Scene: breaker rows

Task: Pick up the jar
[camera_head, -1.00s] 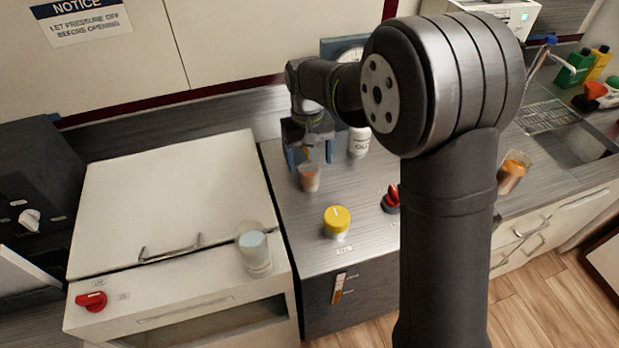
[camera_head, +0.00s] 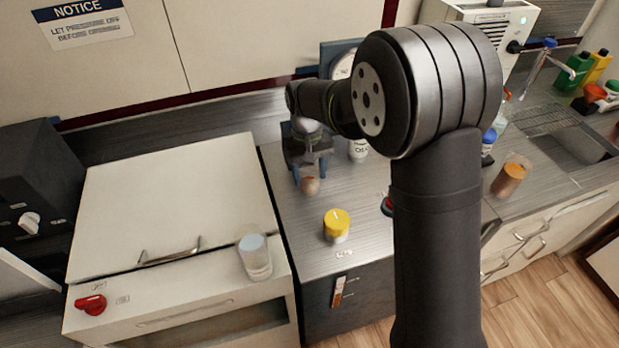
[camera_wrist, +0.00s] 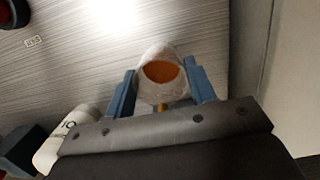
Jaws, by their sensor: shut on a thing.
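A small pale, see-through jar (camera_head: 310,186) with orange-brown contents stands on the grey metal counter, left of my upright arm. My gripper (camera_head: 309,174) is over it from above, with its blue fingers on either side. In the wrist view the jar (camera_wrist: 161,72) sits between the two blue fingers, its round opening showing orange inside. My gripper is shut on it. The jar's lower part is hard to make out, so I cannot tell whether its base touches the counter.
A white bottle (camera_head: 358,150) stands close to the right of my gripper. A yellow-topped round thing (camera_head: 337,222) is in front. A clear container with pale blue contents (camera_head: 255,257) stands on the white cabinet (camera_head: 170,200) at left. An orange-filled container (camera_head: 511,177) is at right.

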